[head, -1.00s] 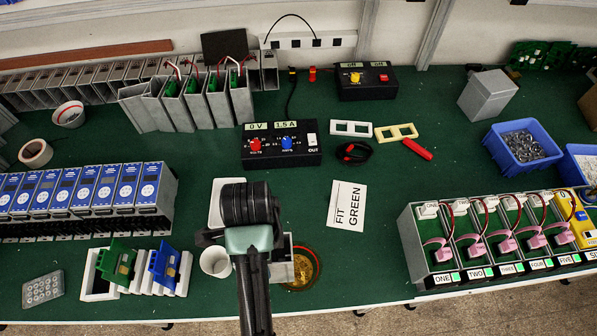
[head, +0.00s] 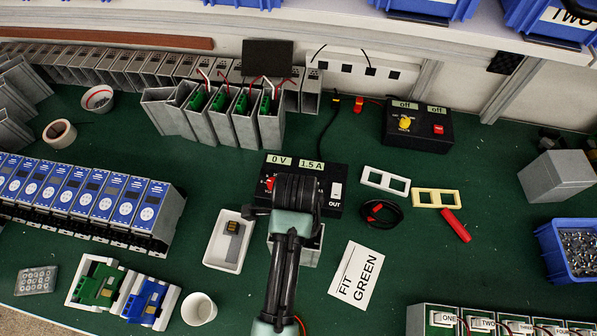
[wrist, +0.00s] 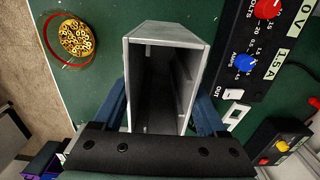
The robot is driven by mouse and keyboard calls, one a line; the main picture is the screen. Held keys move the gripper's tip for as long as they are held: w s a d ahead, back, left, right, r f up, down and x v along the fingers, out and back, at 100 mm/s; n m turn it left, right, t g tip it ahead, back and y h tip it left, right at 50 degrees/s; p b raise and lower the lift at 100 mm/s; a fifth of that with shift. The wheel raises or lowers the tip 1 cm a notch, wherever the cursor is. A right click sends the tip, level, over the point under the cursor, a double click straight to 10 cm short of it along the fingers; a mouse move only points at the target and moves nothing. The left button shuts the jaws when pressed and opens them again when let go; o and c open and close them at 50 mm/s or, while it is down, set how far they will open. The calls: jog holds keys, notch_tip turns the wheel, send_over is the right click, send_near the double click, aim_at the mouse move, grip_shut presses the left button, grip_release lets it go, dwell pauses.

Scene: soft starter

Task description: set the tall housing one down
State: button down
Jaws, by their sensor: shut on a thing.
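The tall housing, a grey open-topped metal box, shows in the wrist view (wrist: 183,32) with its hollow inside facing the camera. My gripper (wrist: 161,98) is shut on it, with one blue finger along each side wall. In the head view my wrist covers most of it, and only part of the grey housing (head: 308,248) shows beside my arm. It is over the green bench, just in front of the black supply box (head: 333,185). I cannot tell whether its bottom touches the bench.
A white tray (head: 218,252) lies left of the housing, and the FIT GREEN card (head: 343,283) lies to the right. Several grey housings with green boards (head: 245,120) stand behind. A white cup (head: 199,309) stands front left.

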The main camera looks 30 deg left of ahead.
jog(key=shift+f+p, duration=0.35)
jog(key=shift+f, duration=2.45)
jog(key=shift+w+f, duration=0.1)
grip_release()
notch_tip(320, 180, up, 12)
jog(key=b, duration=0.1)
jog(key=shift+w+r, duration=0.1)
jog(key=shift+r, duration=0.1)
